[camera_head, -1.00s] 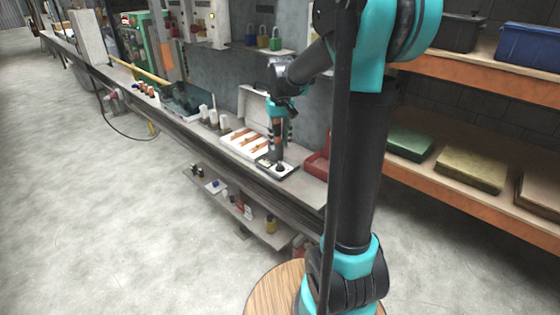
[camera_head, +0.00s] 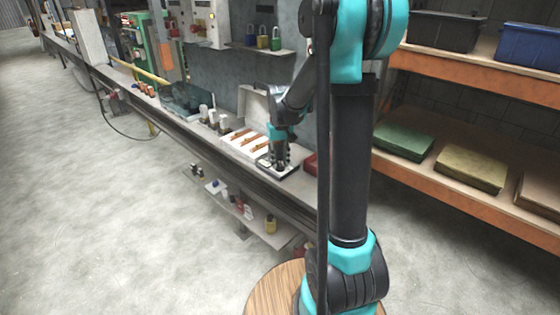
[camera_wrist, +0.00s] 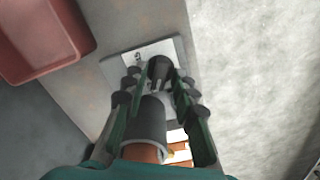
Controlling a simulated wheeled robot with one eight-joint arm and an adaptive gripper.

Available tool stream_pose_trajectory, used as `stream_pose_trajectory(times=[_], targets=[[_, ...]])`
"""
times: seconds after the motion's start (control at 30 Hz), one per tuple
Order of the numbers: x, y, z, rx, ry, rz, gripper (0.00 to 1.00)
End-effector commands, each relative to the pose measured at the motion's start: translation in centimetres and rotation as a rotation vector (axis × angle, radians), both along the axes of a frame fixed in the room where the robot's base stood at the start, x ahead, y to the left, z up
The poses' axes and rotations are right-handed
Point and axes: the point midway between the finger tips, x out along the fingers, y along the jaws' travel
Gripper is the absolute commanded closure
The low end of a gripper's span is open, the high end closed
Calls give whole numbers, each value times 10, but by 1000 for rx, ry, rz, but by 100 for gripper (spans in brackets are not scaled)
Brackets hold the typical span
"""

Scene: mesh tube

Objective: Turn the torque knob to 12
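A small black knob (camera_wrist: 160,68) sits on a light grey plate (camera_wrist: 117,68) at the bench edge; no scale number is readable. My gripper (camera_wrist: 158,76) points down over the plate, its jointed fingers on either side of the knob. The fingers look apart, with narrow gaps beside the knob; contact cannot be told. A dark cylinder with an orange-brown near end (camera_wrist: 148,122) lies between the fingers, closer to the wrist; whether it touches them is unclear. In the head view, my gripper (camera_head: 280,162) hides the knob and most of the plate.
A red bin (camera_wrist: 45,40) stands close by on the bench. A white tray (camera_head: 231,142) with orange-brown pieces lies left of my gripper. An open grey case lid (camera_head: 252,103) rises behind. Open floor lies in front of the bench.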

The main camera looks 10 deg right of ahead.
Motion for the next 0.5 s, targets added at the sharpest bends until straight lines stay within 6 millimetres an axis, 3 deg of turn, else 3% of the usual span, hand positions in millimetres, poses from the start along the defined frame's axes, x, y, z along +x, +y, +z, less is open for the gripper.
stream_pose_trajectory(times=[0.03,0.17,0.5], targets=[[0,0,0,0,0,0,83],[0,0,0,0,0,0,99],[0,0,0,0,0,-15,100]])
